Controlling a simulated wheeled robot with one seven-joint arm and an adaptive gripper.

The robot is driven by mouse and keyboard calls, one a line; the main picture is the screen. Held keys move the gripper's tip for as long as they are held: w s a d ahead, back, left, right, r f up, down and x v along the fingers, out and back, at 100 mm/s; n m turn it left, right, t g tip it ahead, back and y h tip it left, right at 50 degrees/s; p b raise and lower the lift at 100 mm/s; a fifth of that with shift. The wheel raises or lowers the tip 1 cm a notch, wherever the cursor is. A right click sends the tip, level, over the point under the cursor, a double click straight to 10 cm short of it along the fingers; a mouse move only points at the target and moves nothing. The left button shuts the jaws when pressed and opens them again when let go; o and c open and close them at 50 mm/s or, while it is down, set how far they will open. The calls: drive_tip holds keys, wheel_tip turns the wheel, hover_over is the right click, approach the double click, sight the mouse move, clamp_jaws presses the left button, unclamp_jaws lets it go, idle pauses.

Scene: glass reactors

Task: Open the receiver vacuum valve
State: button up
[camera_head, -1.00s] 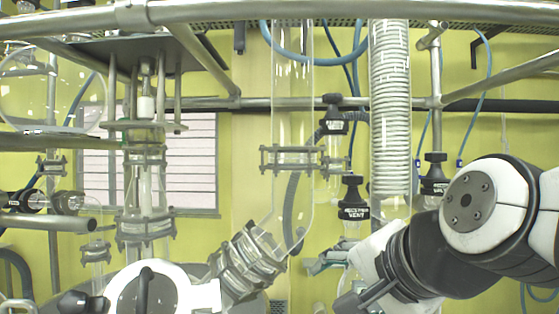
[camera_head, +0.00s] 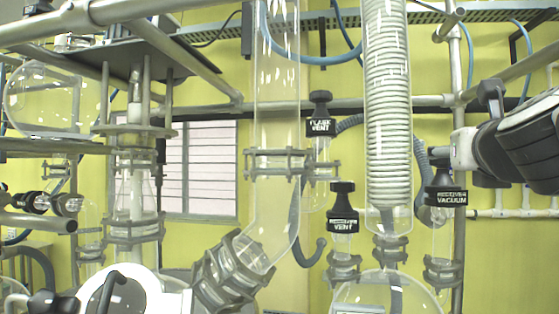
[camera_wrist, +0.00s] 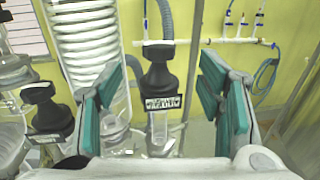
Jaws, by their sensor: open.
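The receiver vacuum valve (camera_head: 444,190) has a black knob and a labelled black collar on a glass neck, right of the coiled condenser in the head view. In the wrist view the valve (camera_wrist: 160,78) stands upright between the fingers, its label facing the camera. My gripper (camera_wrist: 162,72) is open, with one teal-padded finger on each side of the valve and a visible gap to both. It does not appear to touch the knob; the distance ahead is hard to tell.
The receiver vent valve (camera_head: 343,210) stands left of the vacuum valve and shows at the left finger in the wrist view (camera_wrist: 45,112). The flask vent valve (camera_head: 319,116) is farther left and higher. The glass condenser (camera_head: 388,110) and metal rails (camera_head: 460,60) are close by.

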sight(442, 161)
drive_tip(key=b+x, duration=0.1)
drive_tip(key=x, duration=1)
drive_tip(key=shift+w+d+f+b, duration=0.1)
drive_tip(key=shift+w+b, duration=0.2)
drive_tip(key=shift+b, duration=0.05)
drive_tip(key=c, duration=1.2)
